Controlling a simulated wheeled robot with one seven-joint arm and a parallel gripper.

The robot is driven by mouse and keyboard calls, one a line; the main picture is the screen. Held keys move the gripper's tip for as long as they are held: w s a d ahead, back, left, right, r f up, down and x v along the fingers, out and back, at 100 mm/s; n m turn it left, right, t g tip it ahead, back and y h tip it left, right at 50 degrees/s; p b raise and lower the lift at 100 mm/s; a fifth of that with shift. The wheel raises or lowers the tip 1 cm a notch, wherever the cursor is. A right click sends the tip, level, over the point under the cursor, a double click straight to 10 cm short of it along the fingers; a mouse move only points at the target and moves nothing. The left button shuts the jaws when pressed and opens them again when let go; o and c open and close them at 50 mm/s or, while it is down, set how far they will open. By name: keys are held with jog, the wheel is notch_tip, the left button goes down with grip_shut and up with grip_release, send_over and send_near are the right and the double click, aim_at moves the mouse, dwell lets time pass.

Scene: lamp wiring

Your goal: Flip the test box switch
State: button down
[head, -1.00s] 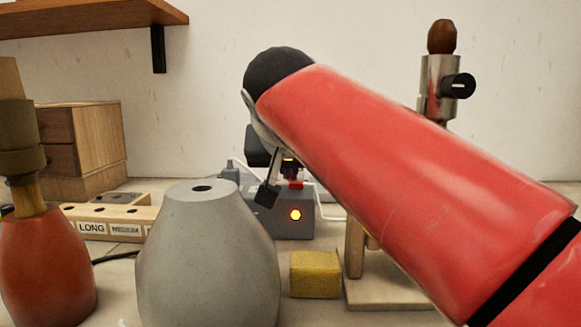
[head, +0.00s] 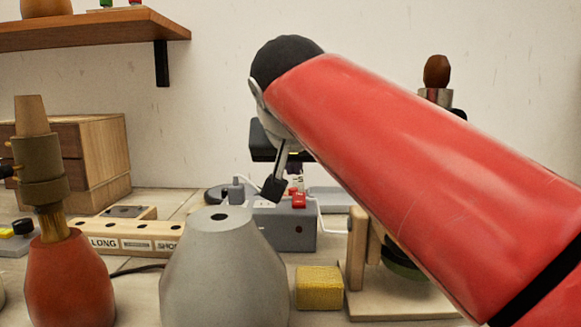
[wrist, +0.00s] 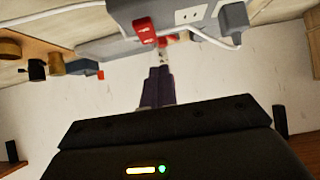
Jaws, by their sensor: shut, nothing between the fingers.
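The grey test box (head: 285,236) stands on the table behind the grey lamp base, which covers part of its left side. Its red switch (head: 299,200) is on top near the front and also shows in the wrist view (wrist: 145,30). The front lamp of the box looks dark.
A grey lamp base (head: 225,270) and a red lamp base (head: 68,285) stand in front. A wooden rack (head: 135,237) is at left, a wooden stand (head: 356,262) at right. A white cable (wrist: 205,37) runs by the box.

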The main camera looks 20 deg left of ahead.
jog(key=v, duration=0.9)
jog(key=shift+s, duration=0.5)
jog(key=shift+d+f, duration=0.1)
jog(key=shift+d, duration=0.05)
jog(key=b, duration=0.2)
jog(key=w+d+b, duration=0.1)
jog(key=b, duration=0.1)
jog(key=shift+w+r+t, duration=0.2)
jog(key=shift+w+t, duration=0.1)
jog(key=shift+t, duration=0.1)
jog(key=shift+a, duration=0.1)
